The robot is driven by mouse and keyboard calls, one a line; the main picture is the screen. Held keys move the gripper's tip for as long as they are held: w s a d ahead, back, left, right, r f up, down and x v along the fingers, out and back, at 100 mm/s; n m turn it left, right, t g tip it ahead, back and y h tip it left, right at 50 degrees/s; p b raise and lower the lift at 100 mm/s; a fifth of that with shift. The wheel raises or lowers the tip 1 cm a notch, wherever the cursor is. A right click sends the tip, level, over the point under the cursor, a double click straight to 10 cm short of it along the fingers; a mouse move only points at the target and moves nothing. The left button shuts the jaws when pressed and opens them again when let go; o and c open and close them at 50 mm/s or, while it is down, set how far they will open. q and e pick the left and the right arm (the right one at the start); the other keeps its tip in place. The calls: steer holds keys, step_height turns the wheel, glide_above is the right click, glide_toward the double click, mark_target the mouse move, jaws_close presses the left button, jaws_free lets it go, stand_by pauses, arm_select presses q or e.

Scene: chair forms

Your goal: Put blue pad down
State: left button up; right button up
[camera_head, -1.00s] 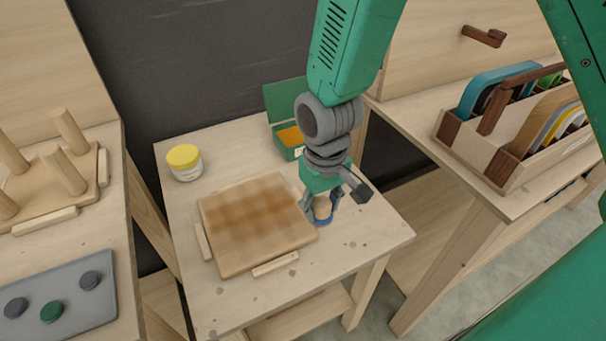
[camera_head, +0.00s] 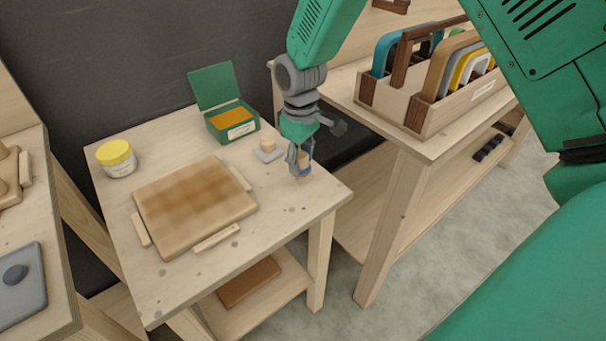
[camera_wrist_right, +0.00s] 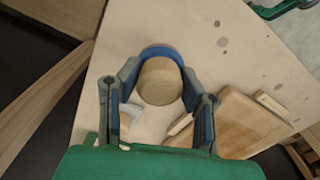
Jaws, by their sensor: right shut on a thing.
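The blue pad (camera_head: 304,169) has a round wooden knob, seen from above in the right wrist view (camera_wrist_right: 159,82). My right gripper (camera_head: 299,163) is shut on the knob, with a finger on either side. The pad is over the right part of the small wooden table (camera_head: 270,205), right of the brown-stained board (camera_head: 194,205). The fingers partly hide it, and I cannot tell whether its underside touches the tabletop. My left gripper is not in view.
A grey pad with a wooden knob (camera_head: 268,150) stands just left of my right gripper. Behind it is an open green box (camera_head: 232,122). The table's front right corner is clear.

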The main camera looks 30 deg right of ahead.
mark_target(302, 172)
steer(key=shift+f, duration=0.3)
step_height(302, 172, down, 3)
steer(key=shift+f+b, duration=0.1)
steer(key=shift+b, duration=0.2)
steer(key=shift+d+f, duration=0.1)
steer(key=shift+f, duration=0.05)
steer(key=shift+d, duration=0.1)
steer(key=o, duration=1)
steer(key=shift+a, duration=0.2)
step_height(302, 172, up, 12)
steer(key=shift+r+p, duration=0.1)
steer(key=shift+p, duration=0.9)
